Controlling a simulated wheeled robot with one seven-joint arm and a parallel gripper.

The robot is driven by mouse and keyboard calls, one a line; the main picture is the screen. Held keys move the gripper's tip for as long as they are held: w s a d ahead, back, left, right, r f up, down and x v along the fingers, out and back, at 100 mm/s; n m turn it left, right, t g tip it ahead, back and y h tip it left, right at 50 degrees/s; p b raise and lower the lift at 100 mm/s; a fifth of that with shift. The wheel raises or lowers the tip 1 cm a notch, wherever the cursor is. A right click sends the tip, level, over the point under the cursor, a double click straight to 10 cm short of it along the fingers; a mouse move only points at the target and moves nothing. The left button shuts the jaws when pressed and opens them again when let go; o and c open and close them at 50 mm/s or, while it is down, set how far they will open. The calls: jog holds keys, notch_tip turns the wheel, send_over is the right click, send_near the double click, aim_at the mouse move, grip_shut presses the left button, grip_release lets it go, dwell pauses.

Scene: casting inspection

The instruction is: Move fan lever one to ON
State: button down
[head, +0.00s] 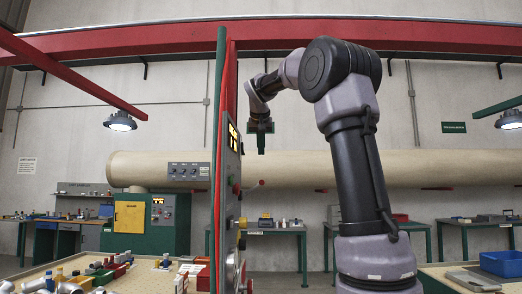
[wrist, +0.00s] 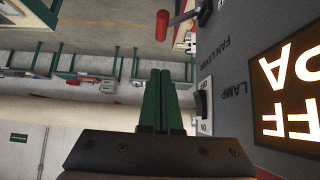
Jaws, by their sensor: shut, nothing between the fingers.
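The control panel (head: 230,170) shows nearly edge-on in the head view. A lever with a red knob (head: 261,183) sticks out from it to the right.
A rocker switch (wrist: 203,104) labelled LAMP sits on the panel close to my fingers, beside a lit sign (wrist: 290,80). A yellow knob (head: 242,222) is lower on the panel. A large beige pipe (head: 290,168) runs behind. The air right of the panel looks clear.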

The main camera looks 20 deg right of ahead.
send_over(254, 188)
jog(key=s+d, duration=0.2)
jog(key=s, duration=0.1)
jog(key=f, duration=0.4)
jog(key=shift+w+d+f, duration=0.1)
jog(key=shift+w+f, duration=0.1)
notch_tip(254, 188, down, 3)
jog(key=shift+w+f, duration=0.15)
jog(key=shift+f, duration=0.5)
jog(key=shift+d, duration=0.15)
